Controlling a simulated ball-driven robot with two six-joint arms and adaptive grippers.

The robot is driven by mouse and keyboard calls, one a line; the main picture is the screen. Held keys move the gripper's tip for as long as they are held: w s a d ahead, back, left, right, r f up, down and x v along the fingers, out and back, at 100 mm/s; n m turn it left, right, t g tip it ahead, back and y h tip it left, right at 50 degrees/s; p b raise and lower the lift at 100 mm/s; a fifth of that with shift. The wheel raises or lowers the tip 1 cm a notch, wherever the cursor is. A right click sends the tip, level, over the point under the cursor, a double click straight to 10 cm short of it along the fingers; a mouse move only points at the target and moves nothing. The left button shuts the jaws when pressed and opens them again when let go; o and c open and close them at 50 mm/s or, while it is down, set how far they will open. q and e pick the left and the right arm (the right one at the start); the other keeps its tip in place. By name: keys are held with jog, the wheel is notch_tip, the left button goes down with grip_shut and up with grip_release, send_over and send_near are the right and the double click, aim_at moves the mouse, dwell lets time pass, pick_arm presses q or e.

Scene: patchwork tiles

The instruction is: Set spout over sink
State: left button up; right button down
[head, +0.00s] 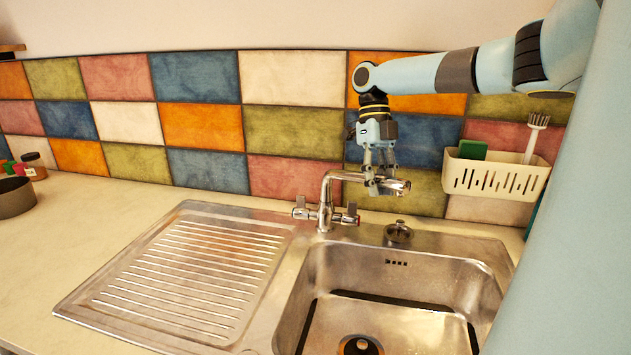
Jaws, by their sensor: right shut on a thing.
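The chrome tap's spout (345,176) rises from the tap body (325,212) behind the sink and points to the right, over the back part of the sink bowl (400,278). My right gripper (376,188) comes down from above and is shut on the spout near its free end. The fingers partly hide that end. The tap's two handles stand left and right of its base. My left gripper is not in view.
A ribbed drainboard (190,270) lies left of the bowl. A cream caddy (495,175) with a brush and green sponge hangs on the tiled wall at right. A plug (398,232) sits behind the bowl. A dark round pot (15,197) stands at far left.

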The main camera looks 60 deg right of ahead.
jog(key=shift+w+d+r, duration=0.1)
jog(key=shift+w+r, duration=0.05)
jog(key=shift+r, duration=0.1)
jog(key=c, duration=1.1)
grip_release()
jog(key=shift+f, duration=0.1)
jog(key=v, duration=0.7)
